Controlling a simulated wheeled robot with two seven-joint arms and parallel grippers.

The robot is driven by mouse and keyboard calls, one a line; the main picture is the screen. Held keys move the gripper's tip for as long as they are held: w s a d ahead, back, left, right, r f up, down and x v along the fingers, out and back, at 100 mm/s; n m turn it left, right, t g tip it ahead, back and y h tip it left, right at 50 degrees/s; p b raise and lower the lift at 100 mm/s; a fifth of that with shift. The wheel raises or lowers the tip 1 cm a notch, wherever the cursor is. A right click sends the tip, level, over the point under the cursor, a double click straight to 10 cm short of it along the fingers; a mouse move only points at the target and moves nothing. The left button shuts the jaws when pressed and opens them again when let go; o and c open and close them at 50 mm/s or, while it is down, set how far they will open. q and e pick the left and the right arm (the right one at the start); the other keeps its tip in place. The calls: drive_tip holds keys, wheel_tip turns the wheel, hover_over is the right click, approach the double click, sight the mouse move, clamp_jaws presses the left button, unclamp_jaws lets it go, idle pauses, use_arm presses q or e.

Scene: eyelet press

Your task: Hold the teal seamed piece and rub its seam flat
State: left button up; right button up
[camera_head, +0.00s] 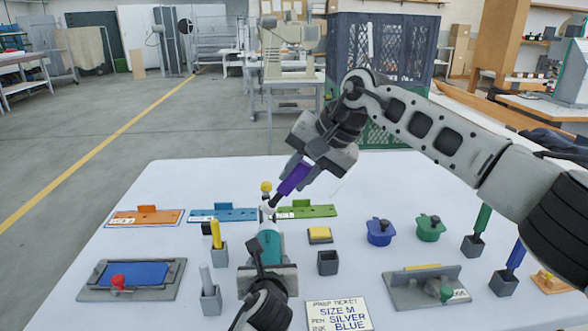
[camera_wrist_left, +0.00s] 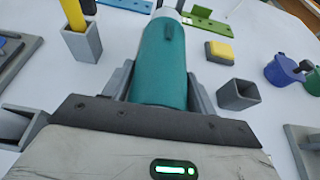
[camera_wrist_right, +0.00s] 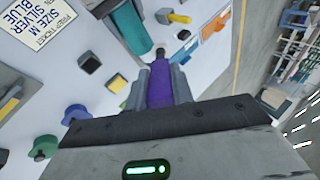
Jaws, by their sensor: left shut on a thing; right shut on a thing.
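The teal seamed piece (camera_head: 269,243) is in my left gripper (camera_head: 268,262), with its white end pointing away over the table. In the left wrist view the teal piece (camera_wrist_left: 163,65) sits between the fingers, and a darker raised strip shows near its far end. My right gripper (camera_head: 300,169) is shut on a purple tool (camera_head: 293,181) that slants down toward the white end of the piece. In the right wrist view the purple tool (camera_wrist_right: 160,85) has a dark tip close to the teal piece (camera_wrist_right: 130,26). I cannot tell whether they touch.
An empty dark holder (camera_head: 328,263) and a yellow pad (camera_head: 320,234) lie right of the piece. Holders with a yellow tool (camera_head: 216,236) and a grey tool (camera_head: 207,284) stand left. Blue (camera_head: 380,232) and green (camera_head: 430,228) pots stand right.

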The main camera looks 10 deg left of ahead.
wheel_tip(320, 180, down, 6)
idle(0.6)
drive_tip(key=shift+f, duration=0.6)
idle(0.5)
drive_tip(key=shift+w+a, duration=0.2)
drive_tip(key=shift+w, duration=0.65)
idle(0.5)
drive_tip(key=shift+r, duration=3.05)
